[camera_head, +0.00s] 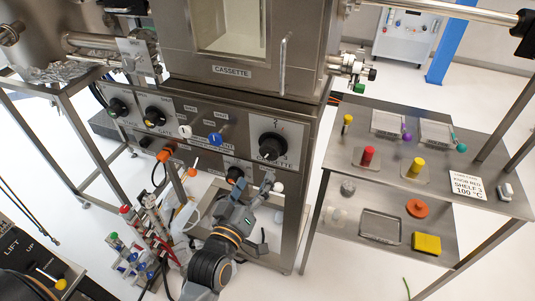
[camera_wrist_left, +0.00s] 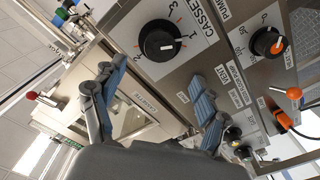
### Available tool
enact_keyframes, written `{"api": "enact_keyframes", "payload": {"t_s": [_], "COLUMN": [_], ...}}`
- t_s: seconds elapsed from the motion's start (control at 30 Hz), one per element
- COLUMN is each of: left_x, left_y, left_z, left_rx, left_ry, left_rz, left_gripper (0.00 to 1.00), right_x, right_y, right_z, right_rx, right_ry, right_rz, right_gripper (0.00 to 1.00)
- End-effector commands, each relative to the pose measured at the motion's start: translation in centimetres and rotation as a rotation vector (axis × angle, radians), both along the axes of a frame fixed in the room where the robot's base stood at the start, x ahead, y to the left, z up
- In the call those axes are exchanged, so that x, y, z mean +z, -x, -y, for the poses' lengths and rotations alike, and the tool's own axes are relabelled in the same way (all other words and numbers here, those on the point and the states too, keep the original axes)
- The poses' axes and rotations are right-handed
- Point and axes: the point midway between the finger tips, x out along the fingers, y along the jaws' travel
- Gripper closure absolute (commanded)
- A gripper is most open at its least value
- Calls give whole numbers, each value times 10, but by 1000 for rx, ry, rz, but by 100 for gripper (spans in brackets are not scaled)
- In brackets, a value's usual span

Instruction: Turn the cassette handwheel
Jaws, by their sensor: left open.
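A large round black knob (camera_head: 272,147) sits on a white plate at the right end of the steel front panel, with CASSETTE lettering beside it. My right gripper does not show.
A smaller black knob with an orange mark (camera_wrist_left: 268,42) and an orange-tipped lever (camera_wrist_left: 293,93) are near. The chamber door (camera_head: 232,35) is above the panel. A steel shelf table (camera_head: 385,165) with coloured knobbed parts stands right. A rack (camera_head: 140,240) stands left of my arm.

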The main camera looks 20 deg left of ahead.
Motion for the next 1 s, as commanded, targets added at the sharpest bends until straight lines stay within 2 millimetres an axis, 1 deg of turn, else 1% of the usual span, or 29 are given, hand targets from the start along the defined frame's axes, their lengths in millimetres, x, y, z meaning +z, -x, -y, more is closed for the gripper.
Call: {"api": "enact_keyframes", "payload": {"t_s": [0.03, 0.3, 0.5, 0.6, 0.7, 1.0], "left_x": [-1, -2, -3, -2, -1, -1], "left_y": [-11, -66, -97, -106, -111, -112], "left_z": [0, 2, 4, 4, 4, 4], "left_rx": [1, 1, 0, 0, 0, 0], "left_ry": [1, 0, 1, 1, 1, 0], "left_rz": [5, 4, 1, 0, 0, -1], "left_gripper": [26, 26, 26, 26, 26, 26], "right_x": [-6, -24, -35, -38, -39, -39], "right_y": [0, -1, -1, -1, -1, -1], "right_z": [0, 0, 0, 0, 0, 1], "right_rx": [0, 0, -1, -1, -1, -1], "right_ry": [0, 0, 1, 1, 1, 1], "right_rz": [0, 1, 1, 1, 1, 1], "right_gripper": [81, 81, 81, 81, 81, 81]}}
